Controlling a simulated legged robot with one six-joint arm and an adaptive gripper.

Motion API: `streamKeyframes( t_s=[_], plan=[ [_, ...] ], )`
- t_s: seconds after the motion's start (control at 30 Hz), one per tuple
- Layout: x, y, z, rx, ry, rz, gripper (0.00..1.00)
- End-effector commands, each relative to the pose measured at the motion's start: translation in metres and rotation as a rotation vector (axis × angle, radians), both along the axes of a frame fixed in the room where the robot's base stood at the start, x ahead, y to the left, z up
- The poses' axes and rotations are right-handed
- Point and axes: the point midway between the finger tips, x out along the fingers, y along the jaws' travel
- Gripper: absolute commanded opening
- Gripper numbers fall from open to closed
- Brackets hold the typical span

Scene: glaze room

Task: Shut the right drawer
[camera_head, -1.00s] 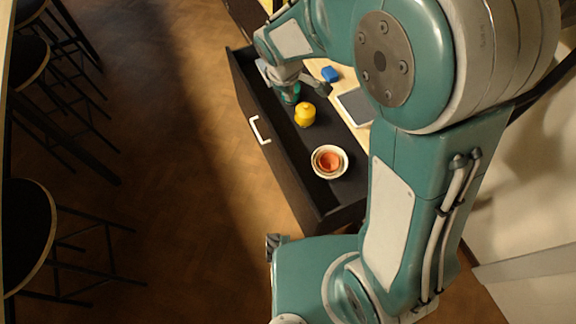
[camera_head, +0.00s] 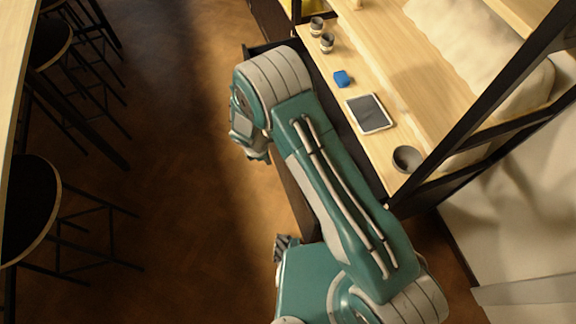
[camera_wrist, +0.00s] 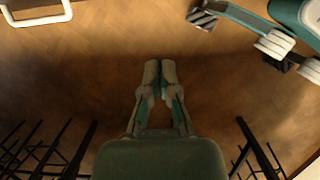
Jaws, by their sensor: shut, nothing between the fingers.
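The right drawer (camera_head: 293,190) stands pulled out from the wooden-topped unit. In the head view my arm hides most of its inside and its handle; its far corner and part of its dark front show. In the wrist view a white bar handle (camera_wrist: 38,20) is at the top left. My gripper (camera_wrist: 158,68) is shut and empty, over the floor on the outer side of the drawer front, apart from the handle. In the head view my gripper is partly hidden by my arm.
The wooden top (camera_head: 362,91) holds a blue object (camera_head: 342,79), a tablet (camera_head: 370,113), a dark bowl (camera_head: 407,158) and two cups (camera_head: 327,43). A dark shelf frame (camera_head: 480,95) rises at the right. Black stools (camera_head: 30,208) stand left; the floor (camera_head: 180,200) between is clear.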

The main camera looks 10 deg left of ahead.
Motion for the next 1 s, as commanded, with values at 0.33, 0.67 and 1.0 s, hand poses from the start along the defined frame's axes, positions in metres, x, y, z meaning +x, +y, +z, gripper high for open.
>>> streamKeyframes(
  t_s=[0.33, 0.67, 1.0],
  plan=[
    [0.004, -0.012, -0.048, -0.001, 0.003, -0.001, 0.00],
    [0.015, -0.030, -0.097, 0.002, 0.000, -0.004, 0.00],
    [0.028, -0.058, -0.096, 0.002, 0.000, -0.001, 0.00]
  ],
)
